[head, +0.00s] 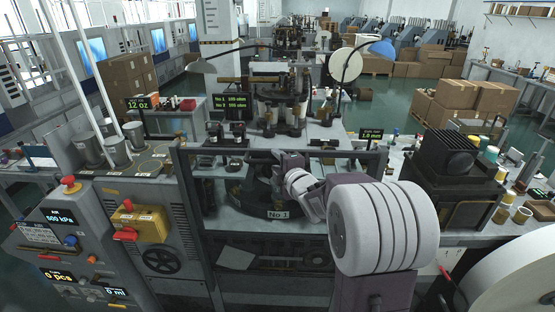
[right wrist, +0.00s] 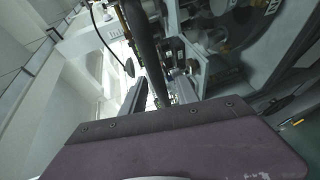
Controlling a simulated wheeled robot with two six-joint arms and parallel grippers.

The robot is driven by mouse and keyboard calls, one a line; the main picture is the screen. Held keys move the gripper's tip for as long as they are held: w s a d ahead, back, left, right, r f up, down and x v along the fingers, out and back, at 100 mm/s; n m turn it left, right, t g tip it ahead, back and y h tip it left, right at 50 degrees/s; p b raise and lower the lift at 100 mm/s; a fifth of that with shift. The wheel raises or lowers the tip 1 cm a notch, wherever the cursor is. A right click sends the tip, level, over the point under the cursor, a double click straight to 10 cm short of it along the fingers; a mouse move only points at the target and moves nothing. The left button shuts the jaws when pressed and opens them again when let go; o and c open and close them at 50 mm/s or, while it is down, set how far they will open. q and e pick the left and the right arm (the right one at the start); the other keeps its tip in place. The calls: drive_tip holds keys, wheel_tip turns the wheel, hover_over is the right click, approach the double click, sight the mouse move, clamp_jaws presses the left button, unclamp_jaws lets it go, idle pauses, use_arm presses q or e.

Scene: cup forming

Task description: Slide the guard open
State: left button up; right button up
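The guard (head: 184,207) is a dark grey frame in front of the No 1 machine in the head view, with a horizontal bar along its top. My right arm reaches over from the lower right, and my right gripper (head: 280,158) is at the top bar, partly hidden by my own wrist. In the right wrist view, a dark bar (right wrist: 146,45) runs down between the two fingers of the gripper (right wrist: 160,95). The fingers stand apart, with some space beside the bar; firm contact does not show. My left gripper is not in view.
A grey control cabinet (head: 75,240) with a red button and a yellow switch box (head: 139,223) stands left of the guard. A black block-shaped unit (head: 445,160) and small jars sit on the right bench. Two lamps arch over the machine behind the guard.

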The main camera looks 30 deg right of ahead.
clamp_jaws()
idle(1.5)
